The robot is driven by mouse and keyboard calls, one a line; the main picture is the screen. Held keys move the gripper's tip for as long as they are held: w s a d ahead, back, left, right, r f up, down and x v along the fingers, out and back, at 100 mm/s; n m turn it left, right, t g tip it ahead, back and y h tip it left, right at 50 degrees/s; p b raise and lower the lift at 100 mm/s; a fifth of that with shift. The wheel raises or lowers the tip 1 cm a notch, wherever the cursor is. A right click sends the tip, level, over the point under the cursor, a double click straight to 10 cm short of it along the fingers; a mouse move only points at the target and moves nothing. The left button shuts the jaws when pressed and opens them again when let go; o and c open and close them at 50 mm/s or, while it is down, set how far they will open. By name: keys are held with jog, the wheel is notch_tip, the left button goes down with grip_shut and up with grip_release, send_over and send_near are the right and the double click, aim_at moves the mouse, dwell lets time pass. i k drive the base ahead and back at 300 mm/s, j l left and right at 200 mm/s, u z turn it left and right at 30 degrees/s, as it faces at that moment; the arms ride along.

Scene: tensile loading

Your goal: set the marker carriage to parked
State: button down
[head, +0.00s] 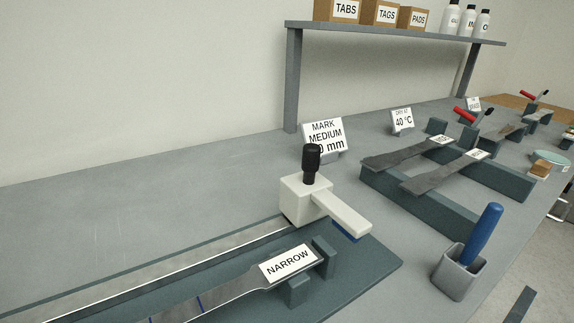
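The marker carriage (305,202) is a cream block with an upright black knob (312,163) on top. It sits at the right end of a long pale rail (180,265) on a dark green base plate (375,265). Its cream arm (342,213) reaches out to the lower right, with a blue piece (346,238) under its end. A grey specimen with a "NARROW" label (288,263) lies in front of the carriage, beside two green blocks. Blue lines cross the specimen lower left. I see no park mark. My gripper is not in view.
A sign reading "MARK MEDIUM" (325,136) stands behind the carriage, its last line partly hidden by the knob. A grey cup (459,272) with a blue-handled tool stands right. A green rack (428,210) holds two labelled specimens. A shelf (400,33) stands behind; the bench at left is clear.

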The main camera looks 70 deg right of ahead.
aim_at(306, 196)
jog(key=k+j, duration=0.15)
jog(key=k, duration=0.25)
jog(key=k+j, duration=0.2)
jog(key=k, duration=0.15)
jog(key=k+j+z, duration=0.1)
jog(key=k, duration=0.3)
jog(key=k+j+z, duration=0.1)
jog(key=z, duration=1)
jog(key=k, duration=0.05)
